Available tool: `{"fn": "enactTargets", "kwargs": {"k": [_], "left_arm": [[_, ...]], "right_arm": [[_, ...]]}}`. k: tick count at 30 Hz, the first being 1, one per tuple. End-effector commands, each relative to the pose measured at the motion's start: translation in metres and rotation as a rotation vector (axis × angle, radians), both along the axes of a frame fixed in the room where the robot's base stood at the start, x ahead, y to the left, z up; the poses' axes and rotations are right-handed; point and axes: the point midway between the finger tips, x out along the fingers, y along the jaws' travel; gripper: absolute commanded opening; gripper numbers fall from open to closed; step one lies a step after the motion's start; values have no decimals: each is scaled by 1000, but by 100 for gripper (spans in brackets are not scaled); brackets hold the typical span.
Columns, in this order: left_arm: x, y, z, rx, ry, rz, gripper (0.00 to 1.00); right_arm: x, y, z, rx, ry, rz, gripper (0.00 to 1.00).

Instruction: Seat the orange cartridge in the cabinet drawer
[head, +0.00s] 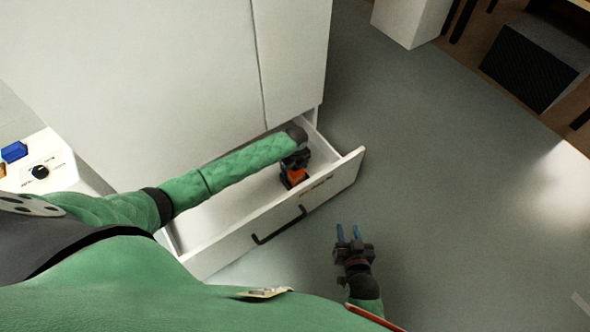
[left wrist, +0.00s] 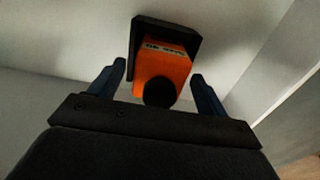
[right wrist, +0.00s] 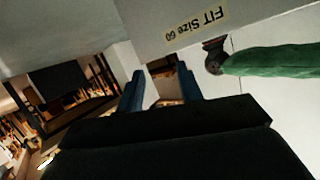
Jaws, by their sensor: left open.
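The orange cartridge (head: 295,177) is at the right end of the open cabinet drawer (head: 333,181). In the left wrist view the cartridge (left wrist: 172,66) has a round black knob toward me and sits against a black frame (left wrist: 150,32). Whether it is fully in the frame cannot be told. My left gripper (head: 296,160) is over the drawer, partly hiding the cartridge. Its blue fingers (left wrist: 162,88) are open, one either side of the cartridge, with visible gaps. My right gripper (head: 348,234) is open and empty, outside the drawer's front.
The drawer's dark handle (head: 279,226) is on its front panel. A "FIT Size 60" label (right wrist: 197,27) shows in the right wrist view. The white cabinet (head: 150,80) stands behind. Open grey floor (head: 440,190) lies to the right. A control panel (head: 38,160) is at the left.

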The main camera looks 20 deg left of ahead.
Motion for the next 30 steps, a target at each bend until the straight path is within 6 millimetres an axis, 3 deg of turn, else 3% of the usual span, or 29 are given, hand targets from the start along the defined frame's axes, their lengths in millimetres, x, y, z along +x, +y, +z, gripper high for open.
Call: {"fn": "enactTargets", "kwargs": {"k": [4, 18, 23, 30], "left_arm": [[1, 0, 16, -1, -3, -1, 76], [1, 0, 68, -1, -3, -1, 76], [0, 0, 84, 0, -2, -2, 76], [1, 0, 108, -1, -2, -1, 76]], "right_arm": [[-22, -2, -37, -27, 112, 12, 36], [-76, -9, -109, -76, 372, 35, 36], [-96, -12, -130, -91, 452, 43, 36], [-108, -14, -139, -99, 499, 48, 36]]}}
